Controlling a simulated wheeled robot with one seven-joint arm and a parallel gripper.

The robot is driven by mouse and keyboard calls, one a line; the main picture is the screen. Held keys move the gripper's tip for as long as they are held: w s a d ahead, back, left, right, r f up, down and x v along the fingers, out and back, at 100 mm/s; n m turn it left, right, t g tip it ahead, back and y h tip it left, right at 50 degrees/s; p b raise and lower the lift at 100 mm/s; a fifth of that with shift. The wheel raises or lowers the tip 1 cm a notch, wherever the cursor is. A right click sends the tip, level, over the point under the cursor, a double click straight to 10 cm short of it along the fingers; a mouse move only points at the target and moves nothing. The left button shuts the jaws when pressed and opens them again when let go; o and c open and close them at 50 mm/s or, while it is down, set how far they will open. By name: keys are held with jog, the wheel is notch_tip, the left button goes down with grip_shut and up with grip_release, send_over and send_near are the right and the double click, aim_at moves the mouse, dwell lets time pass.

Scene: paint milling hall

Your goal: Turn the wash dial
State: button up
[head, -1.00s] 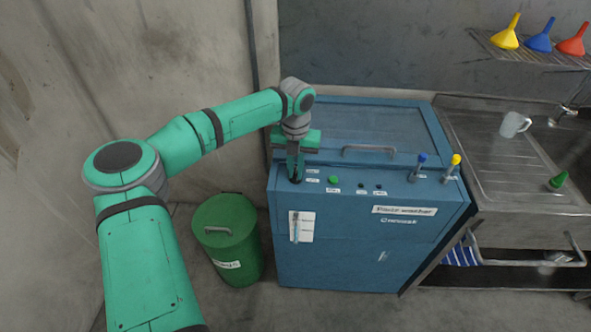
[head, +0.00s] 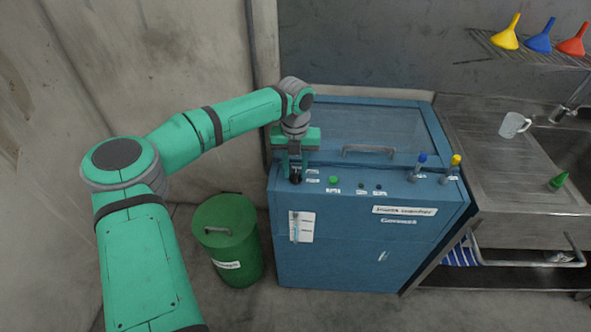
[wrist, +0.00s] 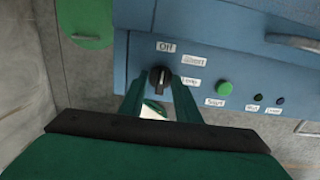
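The wash dial is a black knob with a pale pointer mark (wrist: 160,78). In the wrist view the mark points roughly up, toward the "Off" label (wrist: 166,47); the labels for the other settings sit to its right. In the head view the dial (head: 295,178) is at the left of the blue washer's front panel. My gripper (wrist: 159,84) is over it, its two green fingers on either side of the knob. The fingers look apart, and I see no clear grip on the dial. My gripper also shows in the head view (head: 295,173), pointing down.
The blue washer (head: 335,235) has a green button (head: 333,180), small dark buttons and two levers, blue (head: 421,160) and yellow (head: 455,161). Its lid handle (head: 369,149) is behind the panel. A green bin (head: 226,240) stands left, a steel sink (head: 490,180) right.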

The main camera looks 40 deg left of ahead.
aim_at(296, 173)
notch_tip(296, 173, up, 11)
jog(key=shift+f, duration=0.15)
dwell(0.6)
jog(key=shift+d, duration=0.1)
dwell(0.3)
